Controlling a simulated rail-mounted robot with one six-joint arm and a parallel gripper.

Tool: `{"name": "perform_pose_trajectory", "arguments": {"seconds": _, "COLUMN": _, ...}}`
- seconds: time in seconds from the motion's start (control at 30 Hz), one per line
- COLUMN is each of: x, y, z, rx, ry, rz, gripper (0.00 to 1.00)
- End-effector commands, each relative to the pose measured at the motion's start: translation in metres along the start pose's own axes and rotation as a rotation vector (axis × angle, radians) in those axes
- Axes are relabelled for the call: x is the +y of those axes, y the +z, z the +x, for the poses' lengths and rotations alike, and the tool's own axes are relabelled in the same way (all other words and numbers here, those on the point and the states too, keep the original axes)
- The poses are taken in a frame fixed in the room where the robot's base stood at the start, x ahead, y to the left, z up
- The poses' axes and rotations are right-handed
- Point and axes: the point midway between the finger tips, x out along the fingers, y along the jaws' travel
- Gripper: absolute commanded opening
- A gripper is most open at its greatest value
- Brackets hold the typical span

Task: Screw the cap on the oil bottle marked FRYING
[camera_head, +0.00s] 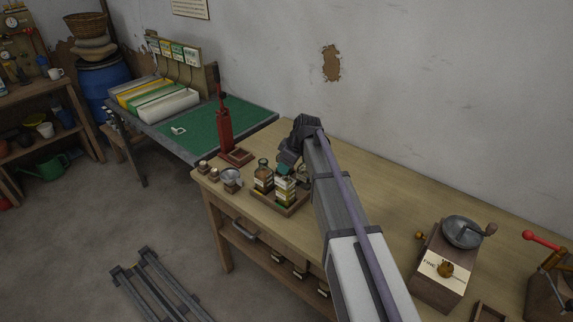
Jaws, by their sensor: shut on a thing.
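Two glass oil bottles stand in a shallow wooden tray (293,209) on the bench. The left bottle (263,178) is dark amber with a pale label. The right bottle (285,190) has a white, yellow and green label. The label words are too small to read, so I cannot tell which is marked FRYING. My gripper (284,168) is right over the right bottle's top, shut on a small teal-green piece that seems to be the cap. Whether the cap touches the bottle neck is hidden. My arm covers the area behind and to the right.
Small jars (208,171) and a metal funnel or cup (231,177) stand left of the tray. A red upright tool (225,127) stands behind them. A grinder (447,262) is at the right. The bench (390,190) between is mostly clear.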

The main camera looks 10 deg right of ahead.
Motion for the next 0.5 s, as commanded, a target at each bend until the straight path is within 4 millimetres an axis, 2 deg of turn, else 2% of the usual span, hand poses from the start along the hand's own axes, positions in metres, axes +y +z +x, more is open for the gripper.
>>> {"name": "perform_pose_trajectory", "arguments": {"seconds": 0.5, "x": 0.0000, "y": 0.0033, "z": 0.0077, "rx": 0.000, "ry": 0.000, "rz": 0.000, "gripper": 0.17}}
